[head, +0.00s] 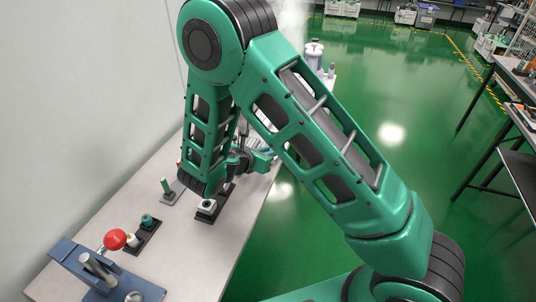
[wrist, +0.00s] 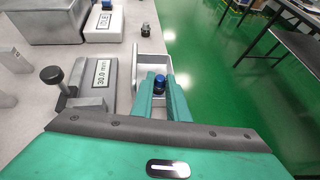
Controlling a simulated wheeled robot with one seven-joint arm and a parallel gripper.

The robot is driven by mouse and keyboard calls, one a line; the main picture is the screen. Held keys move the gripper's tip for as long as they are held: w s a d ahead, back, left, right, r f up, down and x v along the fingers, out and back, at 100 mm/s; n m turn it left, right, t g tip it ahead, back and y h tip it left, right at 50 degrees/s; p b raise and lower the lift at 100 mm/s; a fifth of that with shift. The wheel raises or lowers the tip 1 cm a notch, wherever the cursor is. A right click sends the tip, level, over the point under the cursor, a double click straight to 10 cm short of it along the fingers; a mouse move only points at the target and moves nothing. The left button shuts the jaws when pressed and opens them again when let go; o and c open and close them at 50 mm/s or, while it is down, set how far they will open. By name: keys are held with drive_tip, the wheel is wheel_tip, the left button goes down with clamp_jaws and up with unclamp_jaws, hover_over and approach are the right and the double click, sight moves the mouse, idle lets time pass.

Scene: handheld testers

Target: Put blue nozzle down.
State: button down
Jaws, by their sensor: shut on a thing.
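The blue nozzle (wrist: 160,81) shows as a dark blue cap between the two teal fingers of my gripper (wrist: 161,88) in the wrist view. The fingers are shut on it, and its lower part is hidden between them. A pale grey open tray (wrist: 153,49) lies beyond and below the fingertips at the table's right edge. The fingers overlap the tray in the picture, so I cannot tell the nozzle's height above it. In the head view my arm hides most of the gripper area, and the nozzle cannot be made out.
A grey device marked 30.0 mm (wrist: 101,72), with a black knob, stands left of the tray. A grey bin (wrist: 48,22) and a white labelled box (wrist: 103,27) are farther back. A red-knobbed blue device (head: 70,251) stands at the table's near end. Green floor lies right of the table.

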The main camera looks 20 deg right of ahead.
drive_tip(key=shift+f, duration=0.3)
drive_tip(key=shift+f, duration=0.15)
drive_tip(key=c, duration=2)
unclamp_jaws()
drive_tip(key=shift+s+f, duration=0.1)
drive_tip(key=shift+s+a+r, duration=0.15)
drive_tip(key=shift+a+r, duration=0.05)
drive_tip(key=shift+r, duration=0.05)
drive_tip(key=v, duration=1.1)
drive_tip(key=shift+s+a+r, duration=0.1)
drive_tip(key=shift+a+r, duration=0.1)
drive_tip(key=shift+d, duration=0.1)
